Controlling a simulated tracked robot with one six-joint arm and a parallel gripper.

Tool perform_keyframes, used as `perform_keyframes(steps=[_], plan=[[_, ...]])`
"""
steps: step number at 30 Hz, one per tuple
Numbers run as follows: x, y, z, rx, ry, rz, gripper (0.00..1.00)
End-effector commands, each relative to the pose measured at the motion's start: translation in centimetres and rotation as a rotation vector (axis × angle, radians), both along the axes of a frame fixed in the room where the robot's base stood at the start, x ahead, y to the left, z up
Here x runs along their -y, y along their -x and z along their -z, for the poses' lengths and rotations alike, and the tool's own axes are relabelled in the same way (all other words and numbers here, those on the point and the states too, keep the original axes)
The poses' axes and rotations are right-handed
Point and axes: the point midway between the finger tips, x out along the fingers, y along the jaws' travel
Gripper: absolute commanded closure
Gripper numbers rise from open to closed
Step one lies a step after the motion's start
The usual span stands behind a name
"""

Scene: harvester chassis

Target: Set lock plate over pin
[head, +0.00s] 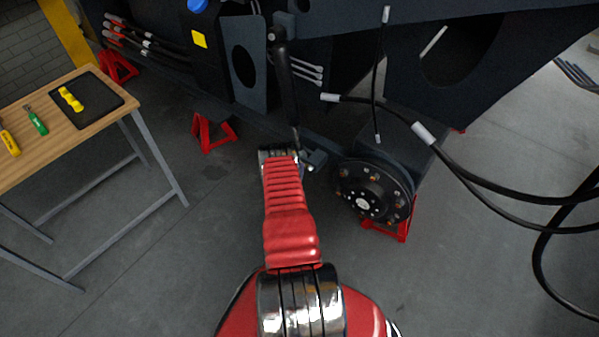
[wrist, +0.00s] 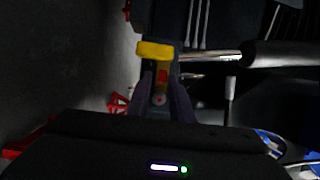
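In the wrist view, a small yellow piece (wrist: 155,51), possibly the lock plate, lies across the tips of my gripper (wrist: 161,75). I cannot tell whether the fingers grip the yellow piece. A bright rod (wrist: 210,56) runs right from it into a dark cylinder (wrist: 285,54). In the head view, my gripper (head: 312,160) is mostly hidden beyond my wrist, at the lower end of the upright black cylinder (head: 285,88). I cannot make out the pin.
A bolted hub (head: 374,190) on a red stand is right of my gripper. Black hoses (head: 470,182) hang at the right. A wooden table (head: 85,130) at the left bears a black tray (head: 100,112) with a yellow piece and two tools.

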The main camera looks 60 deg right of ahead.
Motion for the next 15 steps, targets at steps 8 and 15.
perform_keyframes(steps=[8,15], plan=[[0.21,-0.16,-0.33,0.003,0.008,0.000,0.70],[-0.37,-0.17,-0.25,0.002,0.006,-0.004,0.70]])
